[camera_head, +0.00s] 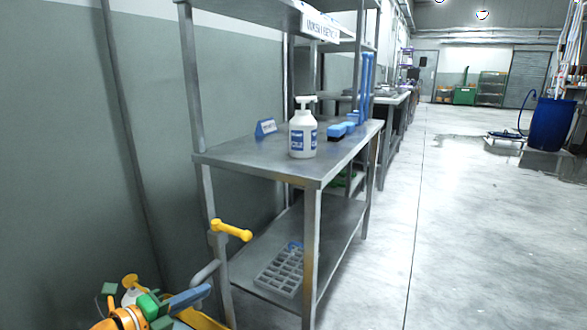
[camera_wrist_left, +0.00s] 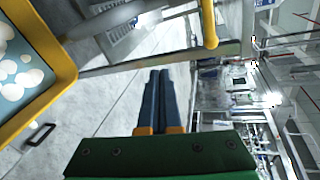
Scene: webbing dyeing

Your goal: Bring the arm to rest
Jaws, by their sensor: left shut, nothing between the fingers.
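My left gripper (camera_head: 205,289) shows low at the left of the head view, at the end of an orange and green wrist. Its blue fingers point right, in front of the steel shelf rack. In the left wrist view its two dark blue fingers (camera_wrist_left: 159,76) lie side by side, shut with nothing between them. My right gripper is in neither view.
A steel rack (camera_head: 238,157) holds a white pump bottle (camera_head: 303,130), a blue sign (camera_head: 265,127) and a blue brush (camera_head: 337,132). A grey compartment tray (camera_head: 279,273) is on its lower shelf. A yellow handle (camera_head: 231,231) stands near my gripper.

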